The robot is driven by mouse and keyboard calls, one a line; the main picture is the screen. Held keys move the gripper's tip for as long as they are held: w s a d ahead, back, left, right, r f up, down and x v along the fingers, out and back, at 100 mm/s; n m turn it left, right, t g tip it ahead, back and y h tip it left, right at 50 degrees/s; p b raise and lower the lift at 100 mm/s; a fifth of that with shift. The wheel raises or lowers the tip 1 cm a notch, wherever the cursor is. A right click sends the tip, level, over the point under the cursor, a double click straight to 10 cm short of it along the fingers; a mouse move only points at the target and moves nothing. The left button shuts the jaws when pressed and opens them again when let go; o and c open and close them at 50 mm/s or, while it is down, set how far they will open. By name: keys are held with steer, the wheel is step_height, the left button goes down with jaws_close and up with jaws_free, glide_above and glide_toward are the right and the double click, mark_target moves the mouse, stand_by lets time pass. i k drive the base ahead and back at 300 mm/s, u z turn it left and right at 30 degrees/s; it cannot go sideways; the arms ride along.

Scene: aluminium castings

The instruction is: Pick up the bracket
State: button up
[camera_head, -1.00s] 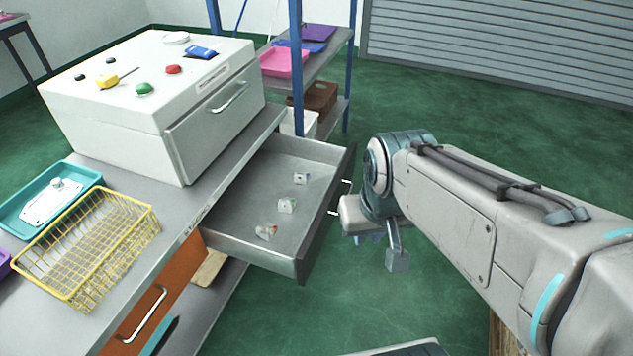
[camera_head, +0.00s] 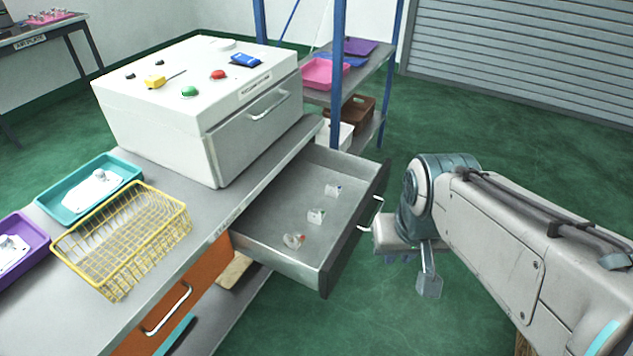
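Three small pale parts lie apart in the open grey drawer (camera_head: 262,228): a near one with an orange-red spot (camera_head: 293,240), a middle one (camera_head: 316,215) and a far one (camera_head: 333,190). A flat white casting (camera_head: 98,187) lies in the teal tray (camera_head: 72,213), and another white casting (camera_head: 12,250) lies in the purple tray (camera_head: 36,236). I cannot tell which of these is the bracket. My gripper (camera_head: 402,258) points down outside the drawer, right of its front handle.
A yellow wire basket (camera_head: 125,240) and a white box with coloured buttons (camera_head: 150,115) stand on the grey bench (camera_head: 215,205). The drawer's raised front (camera_head: 355,225) lies between my gripper and the small parts. A blue-post shelf (camera_head: 385,75) stands behind. Green floor is clear beyond my arm.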

mark_target(291, 241)
steer(key=u, duration=0.3)
steer(key=i, duration=0.7)
steer(key=u, duration=0.5)
